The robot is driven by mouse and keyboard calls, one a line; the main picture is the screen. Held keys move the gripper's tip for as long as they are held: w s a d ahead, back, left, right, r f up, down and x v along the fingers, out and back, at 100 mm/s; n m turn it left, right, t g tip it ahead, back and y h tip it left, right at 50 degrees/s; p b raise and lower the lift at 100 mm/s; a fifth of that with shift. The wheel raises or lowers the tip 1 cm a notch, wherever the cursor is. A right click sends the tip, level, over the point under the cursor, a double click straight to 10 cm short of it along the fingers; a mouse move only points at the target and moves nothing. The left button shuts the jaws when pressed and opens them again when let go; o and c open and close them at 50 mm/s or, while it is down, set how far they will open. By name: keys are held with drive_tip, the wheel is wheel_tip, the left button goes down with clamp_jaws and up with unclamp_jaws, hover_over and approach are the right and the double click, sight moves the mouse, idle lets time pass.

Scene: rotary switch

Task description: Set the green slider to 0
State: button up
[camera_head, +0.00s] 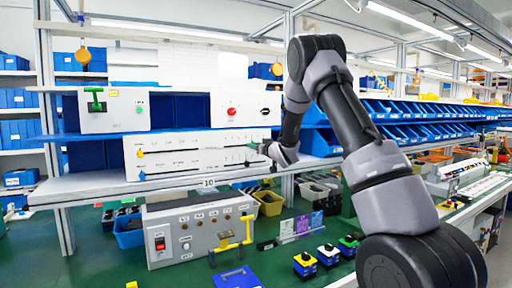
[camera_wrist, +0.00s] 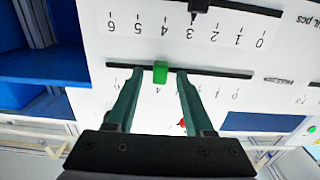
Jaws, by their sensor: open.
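The green slider (camera_wrist: 160,72) sits on a black track (camera_wrist: 222,73) on a white panel in the wrist view. It is left of the track's middle, beside an upside-down mark that looks like 4. The 0 (camera_wrist: 235,96) is near the right end of that scale. My gripper (camera_wrist: 160,72) is open, with one fingertip on each side of the slider and a visible gap to each. In the head view my gripper (camera_head: 272,153) is at the right part of the white panel (camera_head: 180,158); the green slider cannot be made out there.
A second track with a black slider (camera_wrist: 196,7) runs above in the wrist view. A red knob (camera_wrist: 183,123) shows between my fingers. In the head view a white box with a green lever (camera_head: 95,97) stands above the panel, and a grey control box (camera_head: 200,228) stands below.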

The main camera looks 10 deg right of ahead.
clamp_jaws()
idle(1.4)
